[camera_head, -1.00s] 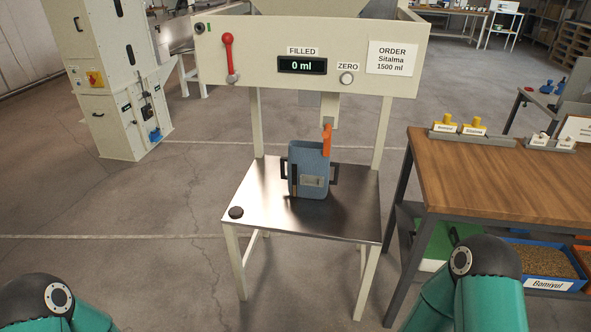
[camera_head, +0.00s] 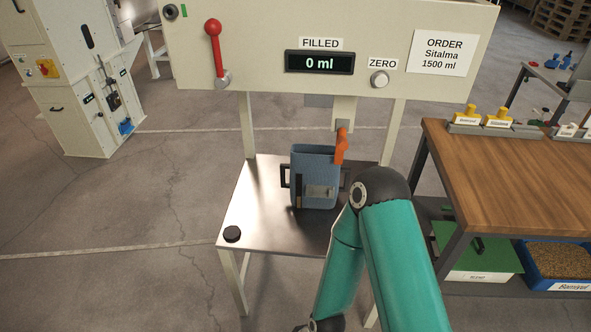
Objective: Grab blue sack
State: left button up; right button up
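The blue sack (camera_head: 313,172) stands upright on the metal table (camera_head: 262,190) under the filling machine. It has dark side handles and a pale label on its front. An orange part (camera_head: 341,146) is at its top right, below the machine's spout; I cannot tell whether they touch. My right arm reaches up in front of the table and covers part of the table's right side, close to the sack's right handle. Neither gripper shows; the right arm's lower end leaves the bottom of the picture.
The filling machine (camera_head: 270,75) has a red lever (camera_head: 214,52), a display reading 0 ml (camera_head: 320,62) and an order sign for Sitalma 1500 ml (camera_head: 443,53). A black cap (camera_head: 232,233) lies at the table's front left. A wooden workbench (camera_head: 500,180) stands right.

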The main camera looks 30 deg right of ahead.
aim_at(314, 183)
jog(key=z, duration=0.2)
jog(key=i, duration=0.7)
jog(key=z, duration=0.55)
